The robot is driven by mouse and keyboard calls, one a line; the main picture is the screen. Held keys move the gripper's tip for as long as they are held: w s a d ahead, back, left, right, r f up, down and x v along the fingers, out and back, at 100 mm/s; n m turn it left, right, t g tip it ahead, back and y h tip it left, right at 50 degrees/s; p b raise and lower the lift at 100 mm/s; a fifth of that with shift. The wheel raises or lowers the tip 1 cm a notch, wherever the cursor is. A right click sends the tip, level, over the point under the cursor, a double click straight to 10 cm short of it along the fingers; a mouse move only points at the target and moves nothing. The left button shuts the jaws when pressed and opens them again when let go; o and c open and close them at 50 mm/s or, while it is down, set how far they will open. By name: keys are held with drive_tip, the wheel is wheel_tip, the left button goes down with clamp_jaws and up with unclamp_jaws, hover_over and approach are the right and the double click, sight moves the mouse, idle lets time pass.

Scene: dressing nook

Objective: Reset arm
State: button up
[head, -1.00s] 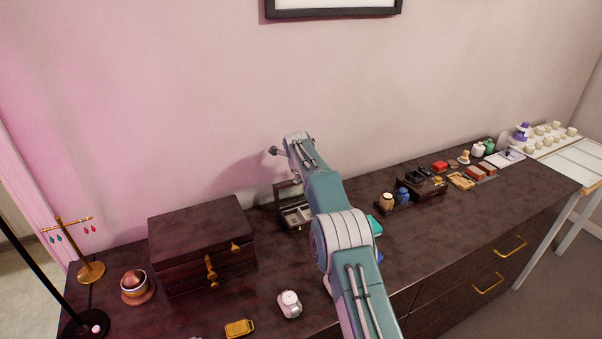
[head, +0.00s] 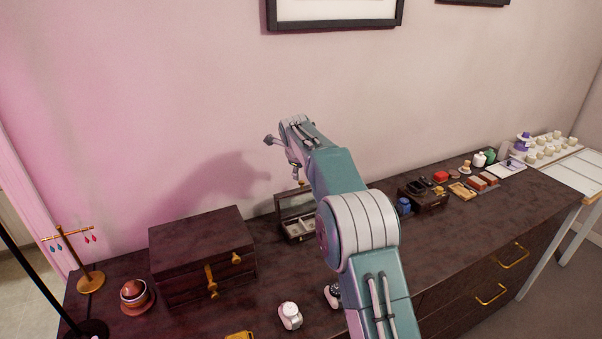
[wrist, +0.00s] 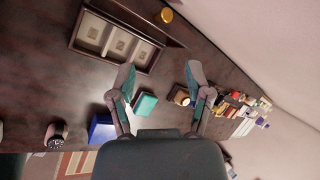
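My gripper (wrist: 160,80) shows in the wrist view with its two fingers spread wide and nothing between them. It is above the dark dresser top (head: 445,225). A teal box (wrist: 145,103) appears between the fingers in the picture, lower down on the dresser, with no sign of contact.
A closed dark wooden chest (head: 200,240) stands left of my arm. A white watch-like item (head: 290,315) lies in front. An earring stand (head: 90,280) and copper pot (head: 134,293) are at left. A dark organiser (head: 425,197) and small items fill the right.

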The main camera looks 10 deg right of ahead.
drive_tip(key=shift+s+r, duration=0.1)
drive_tip(key=shift+r, duration=0.05)
drive_tip(key=s+d+r+n, duration=0.2)
drive_tip(key=s+r+n, duration=0.4)
drive_tip(key=s, duration=0.6)
drive_tip(key=s+d+r+n, duration=0.2)
drive_tip(key=s+r+n, duration=0.45)
drive_tip(key=s, duration=0.45)
drive_tip(key=s+f+n, duration=0.2)
drive_tip(key=s+n, duration=0.2)
drive_tip(key=s, duration=0.5)
drive_tip(key=s+f+n+y, duration=0.1)
drive_tip(key=s+f+n, duration=0.2)
drive_tip(key=s, duration=0.7)
drive_tip(key=s+f+n, duration=0.2)
drive_tip(key=s+n, duration=0.3)
drive_tip(key=s, duration=0.4)
drive_tip(key=shift+s+d+f, duration=0.15)
drive_tip(key=shift+d+f, duration=0.2)
drive_tip(key=shift+d, duration=0.1)
